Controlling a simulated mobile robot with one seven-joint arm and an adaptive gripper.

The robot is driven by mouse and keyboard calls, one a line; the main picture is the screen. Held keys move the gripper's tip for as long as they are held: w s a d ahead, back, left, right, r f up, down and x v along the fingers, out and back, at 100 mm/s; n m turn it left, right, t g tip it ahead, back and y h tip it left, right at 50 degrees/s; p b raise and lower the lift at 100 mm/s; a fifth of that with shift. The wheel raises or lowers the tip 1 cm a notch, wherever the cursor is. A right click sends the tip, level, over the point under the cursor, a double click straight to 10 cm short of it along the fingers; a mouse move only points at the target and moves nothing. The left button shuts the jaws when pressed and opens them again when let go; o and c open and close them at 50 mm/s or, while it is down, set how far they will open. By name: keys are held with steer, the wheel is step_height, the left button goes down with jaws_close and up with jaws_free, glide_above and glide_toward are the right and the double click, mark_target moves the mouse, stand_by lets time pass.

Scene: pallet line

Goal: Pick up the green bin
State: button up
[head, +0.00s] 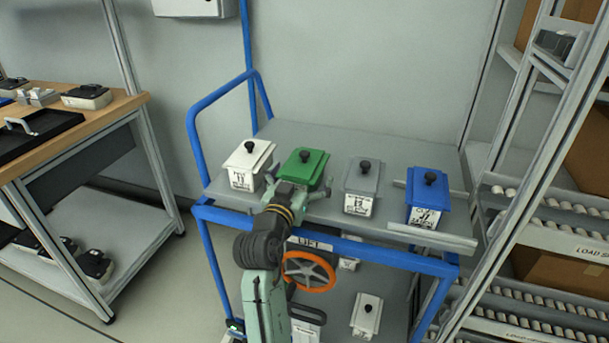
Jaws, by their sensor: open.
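The green bin (304,165) stands on the top shelf of a blue-framed cart, second from the left in a row of lidded bins. It has a green lid with a black knob on top. My gripper (300,188) is open at the front of the green bin, its fingers spread to either side near the bin's front. My gripper and wrist hide the lower front of the bin. I cannot tell whether the fingers touch it.
A white bin (247,164) stands close on the left. A grey bin (362,184) and a blue bin (427,197) stand to the right. The cart's top shelf (380,145) is clear behind the row. A workbench (128,103) is at left, roller racks (560,238) at right.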

steer(key=shift+c, duration=0.4)
steer(key=c, duration=1.9)
